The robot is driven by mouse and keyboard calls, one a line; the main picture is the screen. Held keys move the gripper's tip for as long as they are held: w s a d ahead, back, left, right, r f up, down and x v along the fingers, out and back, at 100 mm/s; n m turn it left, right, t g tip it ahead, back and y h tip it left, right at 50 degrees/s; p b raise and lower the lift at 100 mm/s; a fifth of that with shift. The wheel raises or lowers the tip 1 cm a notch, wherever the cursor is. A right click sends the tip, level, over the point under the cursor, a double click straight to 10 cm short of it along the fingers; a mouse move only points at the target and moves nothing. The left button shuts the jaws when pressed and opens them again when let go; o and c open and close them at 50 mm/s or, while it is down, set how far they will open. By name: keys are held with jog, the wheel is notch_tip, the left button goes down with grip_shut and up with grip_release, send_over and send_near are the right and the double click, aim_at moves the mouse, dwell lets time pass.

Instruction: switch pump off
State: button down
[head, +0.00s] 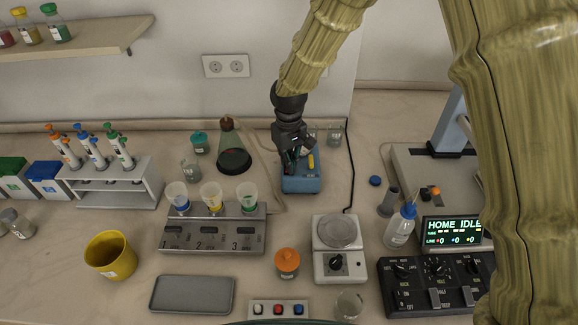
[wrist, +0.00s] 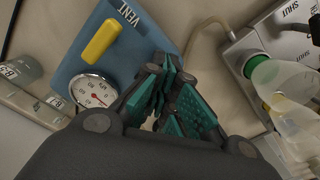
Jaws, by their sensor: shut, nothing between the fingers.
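The blue pump (head: 302,185) stands at the back middle of the bench, below my arm. The wrist view shows its blue top (wrist: 72,62) with a yellow lever (wrist: 102,41), the word VENT and a round dial gauge (wrist: 92,90). The lever also shows in the head view (head: 311,161). My gripper (wrist: 165,85) is shut and empty, its teal finger pads together over the edge of the pump beside the lever and gauge. In the head view my gripper (head: 291,160) covers the left part of the pump top. I cannot tell whether it touches the pump. No switch shows clearly.
A dark flask (head: 234,158) stands left of the pump, and small beakers (head: 334,134) stand behind it. Tubing runs left of the pump, a black cable right.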

jog(key=shift+r+p, duration=2.55)
jog(key=shift+r, duration=0.9)
